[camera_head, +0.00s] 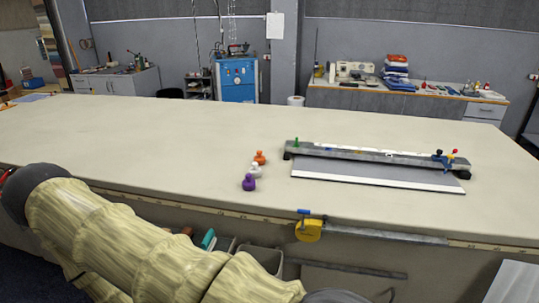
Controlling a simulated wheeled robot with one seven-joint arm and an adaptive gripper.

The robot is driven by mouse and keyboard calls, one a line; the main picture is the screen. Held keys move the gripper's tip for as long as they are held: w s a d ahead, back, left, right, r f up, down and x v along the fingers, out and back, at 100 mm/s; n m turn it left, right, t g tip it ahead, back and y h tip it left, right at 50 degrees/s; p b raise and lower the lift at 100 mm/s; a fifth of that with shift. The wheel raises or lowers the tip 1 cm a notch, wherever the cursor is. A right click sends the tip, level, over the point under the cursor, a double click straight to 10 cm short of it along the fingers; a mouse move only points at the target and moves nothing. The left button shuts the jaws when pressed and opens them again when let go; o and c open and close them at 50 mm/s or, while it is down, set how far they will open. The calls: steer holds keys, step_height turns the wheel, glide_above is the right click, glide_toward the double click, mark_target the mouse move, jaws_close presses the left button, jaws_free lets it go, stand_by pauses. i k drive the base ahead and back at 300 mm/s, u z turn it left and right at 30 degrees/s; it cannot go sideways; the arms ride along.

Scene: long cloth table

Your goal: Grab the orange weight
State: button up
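The orange weight (260,158) stands upright on the long cloth table (130,140), a little left of the cutting rail. It is the farthest of three weights set close together in a slanting row. A white weight (255,170) stands just in front of it, and a purple weight (249,182) stands nearest the table's front edge.
A long metal cutting rail (375,153) with a dark board lies right of the weights. A yellow-and-blue device (309,229) sits on a rail at the table's front edge. Bins (262,258) show under the table.

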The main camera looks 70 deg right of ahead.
mark_target(261, 159)
steer(key=z, duration=0.7)
steer(key=i, duration=0.75)
steer(key=z, duration=0.85)
